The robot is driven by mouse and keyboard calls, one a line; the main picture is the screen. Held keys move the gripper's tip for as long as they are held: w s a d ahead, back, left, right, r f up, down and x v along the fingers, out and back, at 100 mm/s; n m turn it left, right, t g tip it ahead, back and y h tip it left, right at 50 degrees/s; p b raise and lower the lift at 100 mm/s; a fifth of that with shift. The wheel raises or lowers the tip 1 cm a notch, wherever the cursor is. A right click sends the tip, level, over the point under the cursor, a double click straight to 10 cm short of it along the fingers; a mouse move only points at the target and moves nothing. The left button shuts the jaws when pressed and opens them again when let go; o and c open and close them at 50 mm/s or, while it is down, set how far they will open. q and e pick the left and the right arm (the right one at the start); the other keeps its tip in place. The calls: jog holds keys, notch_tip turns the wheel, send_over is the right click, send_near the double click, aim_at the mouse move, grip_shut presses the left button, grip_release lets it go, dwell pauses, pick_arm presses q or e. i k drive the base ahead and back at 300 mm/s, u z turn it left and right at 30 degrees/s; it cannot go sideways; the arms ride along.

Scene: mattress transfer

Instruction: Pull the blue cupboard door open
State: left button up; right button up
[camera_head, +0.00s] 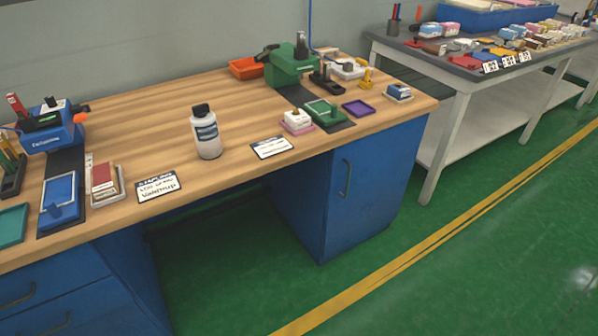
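The blue cupboard door (372,195) is the front of the blue cupboard under the right end of the wooden workbench. It looks shut, flush with the cupboard's edges. Its upright, bar-like dark handle (345,178) sits near the door's left edge, in the upper half. The cupboard's blue left side panel (300,205) shows beside it, partly in shadow. Neither of my grippers is in view.
The wooden workbench top (240,125) overhangs the cupboard. Blue drawers (50,300) stand at the lower left. The green floor (420,270) before the door is clear, with a yellow line (400,262). A white-legged table (445,130) stands to the right.

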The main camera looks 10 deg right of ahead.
aim_at(369, 176)
jog(key=u, duration=0.1)
jog(key=i, duration=1.25)
jog(key=z, duration=0.55)
